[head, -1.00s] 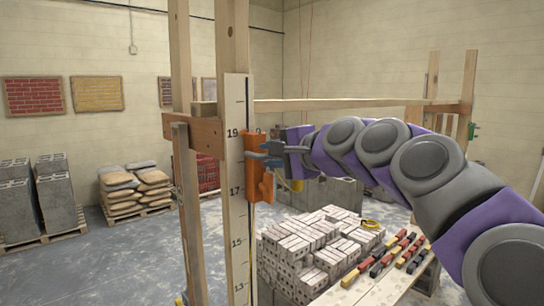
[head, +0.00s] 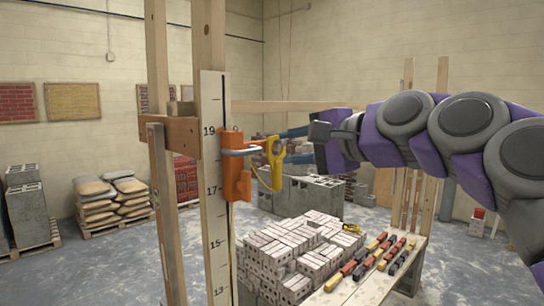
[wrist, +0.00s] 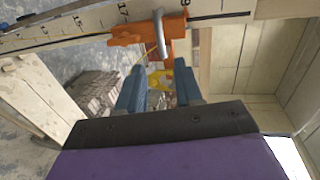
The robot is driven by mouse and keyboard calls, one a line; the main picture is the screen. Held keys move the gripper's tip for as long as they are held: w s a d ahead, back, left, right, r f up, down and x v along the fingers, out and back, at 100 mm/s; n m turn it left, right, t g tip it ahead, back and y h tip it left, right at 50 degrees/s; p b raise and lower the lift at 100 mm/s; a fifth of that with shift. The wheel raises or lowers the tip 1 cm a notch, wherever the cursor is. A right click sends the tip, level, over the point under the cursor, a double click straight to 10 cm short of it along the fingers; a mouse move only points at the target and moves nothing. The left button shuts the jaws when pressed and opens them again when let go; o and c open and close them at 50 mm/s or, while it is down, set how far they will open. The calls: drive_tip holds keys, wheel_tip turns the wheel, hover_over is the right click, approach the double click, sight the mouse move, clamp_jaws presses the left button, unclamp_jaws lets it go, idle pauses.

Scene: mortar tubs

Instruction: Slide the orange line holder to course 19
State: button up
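The orange line holder (head: 236,178) sits on the numbered pole (head: 213,215), its top about level with the 19 mark and its lower end below 17. A silver lever (head: 240,152) sticks out of it; holder (wrist: 150,32) and lever (wrist: 159,36) also show in the wrist view. A yellow piece (head: 272,160) shows just right of the holder; whether it is attached is unclear. In the wrist view my gripper (wrist: 160,88) shows two spread blue fingers.
Wooden posts (head: 160,220) and a brown crosspiece (head: 182,136) stand left of the pole. A brick stack (head: 290,250) and a table (head: 365,290) with several coloured bars lie below. Grey blocks (head: 315,195) stand behind.

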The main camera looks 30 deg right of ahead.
drive_tip(key=v, duration=0.5)
drive_tip(key=shift+b, duration=0.35)
drive_tip(key=s+a+f+n+g+b, duration=0.1)
drive_tip(key=a+f+n+g+b, duration=0.4)
drive_tip(key=f, duration=0.7)
drive_tip(key=a+f+b, duration=0.3)
drive_tip(key=a+f, duration=0.3)
drive_tip(key=f, duration=0.6)
drive_tip(key=s+a+f+n+g+b, duration=0.1)
drive_tip(key=a+f+n+g+b, duration=0.4)
drive_tip(key=f, duration=0.7)
drive_tip(key=s+f+n+g+h+b, duration=0.1)
drive_tip(key=s+f, duration=0.5)
drive_tip(key=f, duration=0.6)
drive_tip(key=s+f+n+g+h+b, duration=0.2)
drive_tip(key=s+f+b, duration=0.4)
drive_tip(key=f, duration=0.6)
drive_tip(key=s+f+n+g+h+b, duration=0.1)
drive_tip(key=s+f+g+b, duration=0.2)
drive_tip(key=s+f, duration=0.4)
wheel_tip(320, 180, down, 5)
drive_tip(key=shift+s+f+h+b, duration=0.1)
drive_tip(key=shift+s+h+b, duration=0.2)
drive_tip(key=shift+h+b, duration=0.1)
